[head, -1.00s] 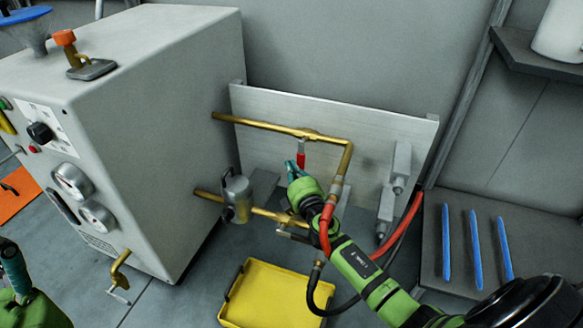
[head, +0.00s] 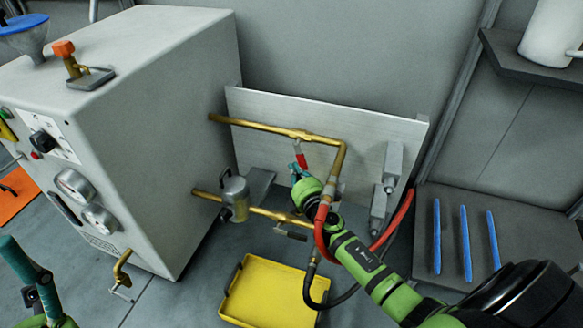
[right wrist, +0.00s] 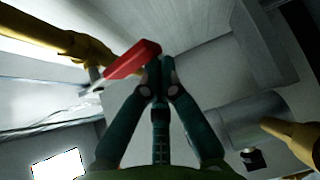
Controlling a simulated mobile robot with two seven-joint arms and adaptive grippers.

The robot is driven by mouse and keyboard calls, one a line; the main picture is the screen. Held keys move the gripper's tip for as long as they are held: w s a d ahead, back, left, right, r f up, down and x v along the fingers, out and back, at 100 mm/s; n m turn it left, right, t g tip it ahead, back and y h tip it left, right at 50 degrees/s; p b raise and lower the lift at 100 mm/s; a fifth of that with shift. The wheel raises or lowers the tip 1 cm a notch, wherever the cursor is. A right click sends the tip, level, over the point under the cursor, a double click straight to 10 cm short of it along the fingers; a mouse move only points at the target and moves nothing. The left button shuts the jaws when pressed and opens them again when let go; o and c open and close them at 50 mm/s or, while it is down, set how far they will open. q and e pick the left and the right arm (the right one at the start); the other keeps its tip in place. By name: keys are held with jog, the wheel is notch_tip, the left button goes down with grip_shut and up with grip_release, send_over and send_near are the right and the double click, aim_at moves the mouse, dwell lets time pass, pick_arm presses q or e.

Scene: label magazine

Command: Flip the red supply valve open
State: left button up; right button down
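The red supply valve handle (head: 301,160) hangs below the upper brass pipe (head: 270,128), its lower end tilted slightly right. My right gripper (head: 297,170) is at the handle's lower end. In the right wrist view the red handle (right wrist: 133,60) runs from the left to just past the fingertips of my right gripper (right wrist: 160,65). The fingertips are together and seem to touch the handle's end, with no clear grip around it. My left gripper (head: 28,270) is at the lower left, away from the valve; its finger gap is unclear.
A grey machine (head: 160,150) with gauges stands left of the pipes. A lower brass pipe (head: 270,213), a red hose (head: 322,235) and a black hose surround my right forearm. A yellow tray (head: 268,290) lies below. Blue sticks (head: 464,240) lie on the right shelf.

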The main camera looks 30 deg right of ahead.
jog(key=shift+s+d+r, duration=0.15)
jog(key=shift+s+d, duration=0.3)
jog(key=shift+d, duration=0.1)
dwell(0.5)
